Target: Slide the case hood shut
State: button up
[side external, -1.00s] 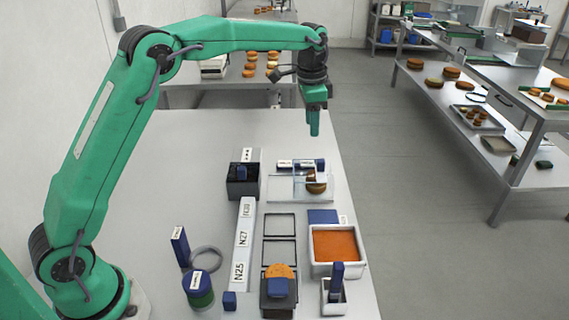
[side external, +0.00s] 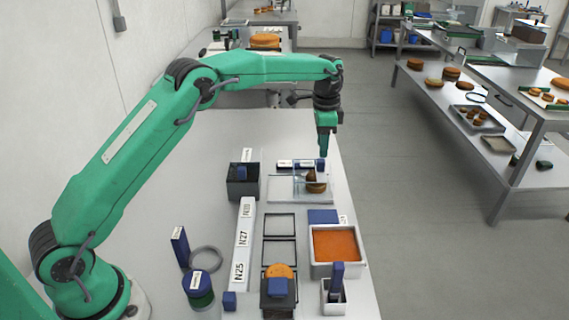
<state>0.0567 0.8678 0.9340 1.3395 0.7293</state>
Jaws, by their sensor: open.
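The case (side external: 281,190) is a low, pale, see-through base at the far end of the table. Its clear hood (side external: 300,178) stands over the right part, and the left part of the base looks uncovered. Brown filled rounds (side external: 316,186) show at the hood's right side. A small blue block (side external: 321,164), which looks like the hood's handle, is at the back right of the hood. My gripper (side external: 324,153) points down just above and behind this block, open and empty. The gap between fingertips and block is too small to judge.
A dark box with a blue knob (side external: 243,186) stands left of the case. Nearer are a labelled white strip (side external: 244,240), black frames (side external: 279,226), an orange-filled tray (side external: 336,243) and a green-and-blue jar (side external: 199,290).

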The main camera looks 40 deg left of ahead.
aim_at(321, 160)
jog(key=shift+f, duration=3.05)
jog(key=shift+c, duration=0.4)
grip_shut()
